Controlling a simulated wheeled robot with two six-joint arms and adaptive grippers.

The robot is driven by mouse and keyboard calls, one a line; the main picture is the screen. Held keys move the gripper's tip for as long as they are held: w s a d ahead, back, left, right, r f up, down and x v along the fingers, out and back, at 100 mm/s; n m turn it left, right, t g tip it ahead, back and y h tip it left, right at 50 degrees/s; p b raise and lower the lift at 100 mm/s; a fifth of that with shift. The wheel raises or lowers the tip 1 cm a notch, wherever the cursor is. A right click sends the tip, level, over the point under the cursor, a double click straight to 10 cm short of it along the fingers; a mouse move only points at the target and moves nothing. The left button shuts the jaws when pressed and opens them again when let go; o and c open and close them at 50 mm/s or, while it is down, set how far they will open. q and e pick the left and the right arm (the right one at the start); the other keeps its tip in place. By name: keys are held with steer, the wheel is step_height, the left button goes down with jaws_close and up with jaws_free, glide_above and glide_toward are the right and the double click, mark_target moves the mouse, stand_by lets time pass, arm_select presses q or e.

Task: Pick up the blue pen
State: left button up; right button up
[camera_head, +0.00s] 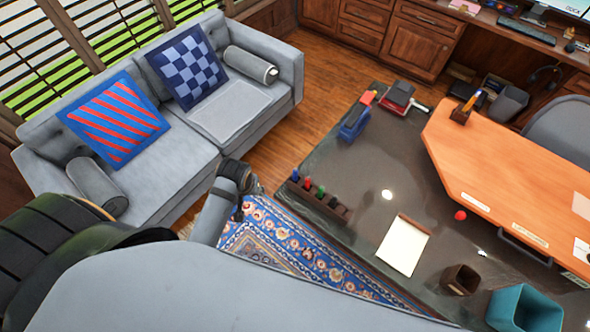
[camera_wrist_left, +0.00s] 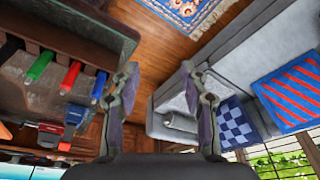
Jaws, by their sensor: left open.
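The blue pen (camera_head: 295,175) stands at the far-left end of a dark pen holder (camera_head: 330,207) on the dark desk's edge, in a row with red, green and black pens. My left gripper (camera_head: 250,197) is off the desk edge, left of the holder in the head view. It also shows in the left wrist view (camera_wrist_left: 160,78), open with nothing between its fingers. My right gripper is not in view.
A grey sofa (camera_head: 240,108) with cushions stands to the left. The desk holds a blue stapler-like object (camera_head: 354,122), a red and black item (camera_head: 398,97), a notepad (camera_head: 403,246), a small brown cup (camera_head: 461,279) and a teal bin (camera_head: 524,310). A patterned rug (camera_head: 280,240) lies below.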

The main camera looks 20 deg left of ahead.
arm_select(q)
steer(key=w+d+r+n+g+p, duration=0.1)
steer(key=w+d+r+n, duration=0.2)
steer(key=w+n, duration=0.45)
steer(key=n+g+h, duration=0.1)
steer(key=n+g, duration=0.1)
steer(key=n, duration=0.4)
glide_toward(295, 170)
steer(key=shift+w+d+f, duration=0.15)
steer(key=shift+w+f, duration=0.25)
steer(key=shift+w, duration=0.1)
step_height(295, 170, down, 5)
steer(key=shift+s+r, duration=0.15)
steer(key=shift+f, duration=0.45)
steer(key=f+b, duration=0.1)
steer(key=f, duration=0.2)
steer(key=f+b, duration=0.1)
steer(key=shift+s+a+f+b, duration=0.2)
steer(key=shift+s+f+b, duration=0.05)
steer(key=shift+s+b, duration=0.1)
steer(key=shift+f+b, duration=0.3)
steer(key=shift+b, duration=0.05)
steer(key=shift+w+r, duration=0.1)
steer(key=shift+r, duration=0.05)
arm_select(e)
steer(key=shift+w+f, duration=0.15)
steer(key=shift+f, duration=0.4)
arm_select(q)
steer(key=shift+c, duration=0.5)
jaws_close()
